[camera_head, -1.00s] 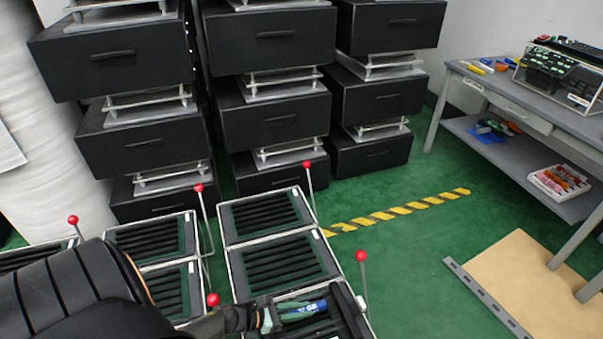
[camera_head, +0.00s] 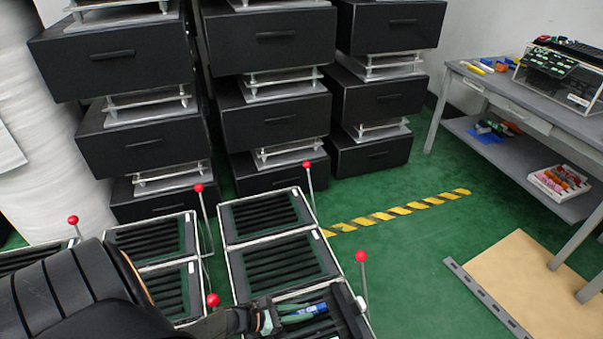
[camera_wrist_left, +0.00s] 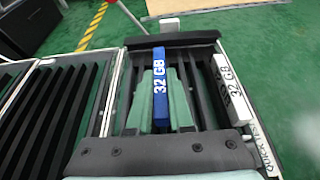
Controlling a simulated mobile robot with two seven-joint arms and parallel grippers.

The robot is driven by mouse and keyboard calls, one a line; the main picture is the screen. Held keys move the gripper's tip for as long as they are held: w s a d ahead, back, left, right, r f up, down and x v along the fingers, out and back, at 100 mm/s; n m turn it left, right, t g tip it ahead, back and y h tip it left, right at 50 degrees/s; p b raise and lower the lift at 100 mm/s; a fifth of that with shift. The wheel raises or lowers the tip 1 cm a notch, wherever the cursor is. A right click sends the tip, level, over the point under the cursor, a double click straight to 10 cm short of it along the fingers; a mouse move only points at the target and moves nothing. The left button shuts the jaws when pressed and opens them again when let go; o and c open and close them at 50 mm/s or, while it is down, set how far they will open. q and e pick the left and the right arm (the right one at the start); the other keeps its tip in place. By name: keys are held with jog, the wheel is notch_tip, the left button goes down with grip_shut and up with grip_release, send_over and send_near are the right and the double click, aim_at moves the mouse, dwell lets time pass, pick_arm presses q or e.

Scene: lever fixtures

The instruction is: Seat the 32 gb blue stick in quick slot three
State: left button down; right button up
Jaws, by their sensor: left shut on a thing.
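The blue stick (camera_head: 305,312), marked 32 GB, is held by my left gripper (camera_head: 285,322) over the nearest slotted bay. In the left wrist view the blue stick (camera_wrist_left: 161,92) lies between the two green finger pads (camera_wrist_left: 162,108). Dark slots show below and beside it; I cannot tell whether it touches them. No slot number is readable. My right gripper is out of view.
A red-knobbed lever (camera_head: 361,257) stands at the bay's right edge. Empty slotted trays (camera_head: 283,262) lie beyond, with more levers (camera_head: 307,165). Black drawer cabinets (camera_head: 275,110) stand behind. A workbench (camera_head: 520,95) is at right.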

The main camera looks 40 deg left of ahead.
pick_arm(q)
jog(key=shift+f, duration=0.5)
jog(key=shift+f, duration=0.35)
jog(key=shift+f, duration=0.25)
jog(key=c, duration=0.7)
grip_release()
jog(key=shift+c, duration=0.2)
jog(key=p+v, duration=0.3)
jog(key=v, duration=0.8)
jog(key=shift+s+a, duration=0.1)
jog(key=shift+s+a+r, duration=0.25)
jog(key=shift+s+a, duration=0.05)
jog(key=shift+s, duration=0.2)
